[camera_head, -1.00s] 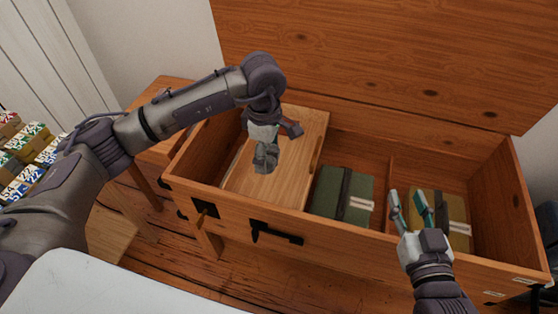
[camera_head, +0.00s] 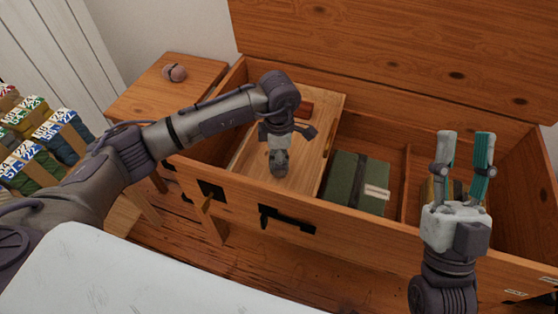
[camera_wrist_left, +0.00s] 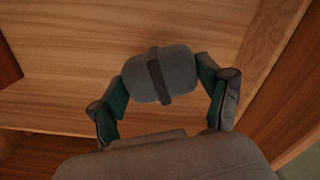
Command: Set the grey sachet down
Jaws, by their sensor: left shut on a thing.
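The grey sachet (camera_wrist_left: 160,77), a rounded grey pouch with a dark band around its middle, is between the two fingers of my left gripper (camera_wrist_left: 162,84) in the left wrist view. My left gripper (camera_head: 279,160) is shut on it. In the head view, it points down over a light wooden tray (camera_head: 322,125) at the left end of the open chest; the sachet is hard to tell from the gripper there. I cannot tell whether the sachet touches the tray. My right gripper (camera_head: 467,150) is open and empty above the chest's right part.
The wooden chest (camera_head: 345,220) has its lid (camera_head: 400,50) raised behind. A green bundle (camera_head: 355,183) lies in its middle, and a yellowish one (camera_head: 430,188) is partly hidden behind my right gripper. A pinkish round object (camera_head: 174,72) sits on the side table (camera_head: 205,72). Labelled bundles (camera_head: 45,140) stand left.

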